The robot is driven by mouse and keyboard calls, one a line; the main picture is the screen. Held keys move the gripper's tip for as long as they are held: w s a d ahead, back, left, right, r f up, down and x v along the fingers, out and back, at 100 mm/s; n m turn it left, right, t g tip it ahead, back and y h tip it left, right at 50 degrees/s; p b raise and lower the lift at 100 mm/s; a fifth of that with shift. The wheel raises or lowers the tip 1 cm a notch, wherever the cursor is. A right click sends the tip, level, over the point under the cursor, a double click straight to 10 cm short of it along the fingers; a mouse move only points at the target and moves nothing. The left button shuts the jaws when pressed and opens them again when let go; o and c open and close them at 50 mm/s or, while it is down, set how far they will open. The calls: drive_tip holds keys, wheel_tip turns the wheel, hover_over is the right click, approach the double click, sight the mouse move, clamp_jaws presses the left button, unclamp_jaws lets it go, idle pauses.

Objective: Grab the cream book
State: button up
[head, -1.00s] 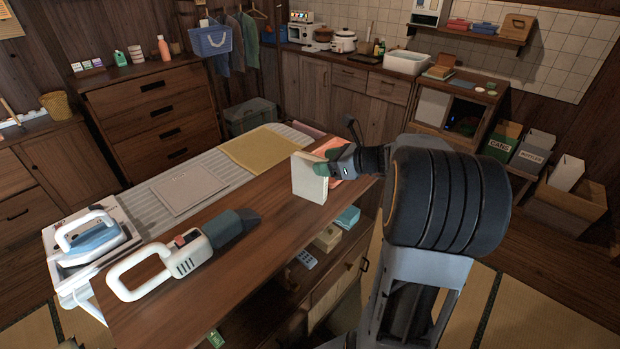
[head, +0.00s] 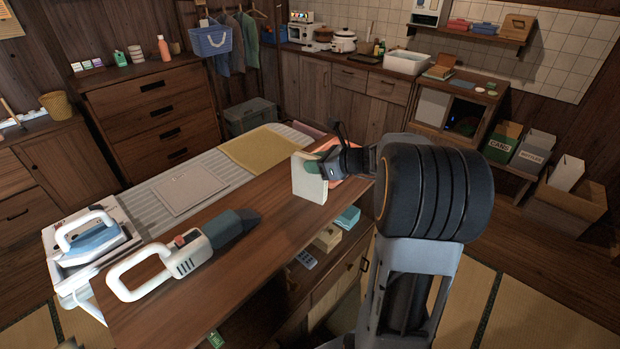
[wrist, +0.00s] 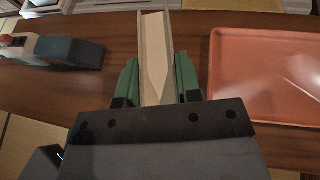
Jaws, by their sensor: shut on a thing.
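The cream book (head: 309,184) stands upright on the wooden counter top in the head view. In the wrist view the book (wrist: 153,50) shows edge-on, with its pages between two covers. My gripper (head: 313,165) is shut on the book, reaching it from the right. In the wrist view the green fingers of my gripper (wrist: 158,85) lie on either side of the book. The book's lower edge appears to be at the counter surface; I cannot tell if it touches.
A salmon tray (wrist: 268,75) lies right of the book in the wrist view. A handheld vacuum (head: 185,253) and an iron (head: 88,238) are at the left. Behind the counter is an ironing board (head: 150,207) with a grey folded cloth (head: 188,190) and a yellow cloth (head: 258,149).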

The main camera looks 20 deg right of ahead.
clamp_jaws()
drive_tip(key=shift+r, duration=0.1)
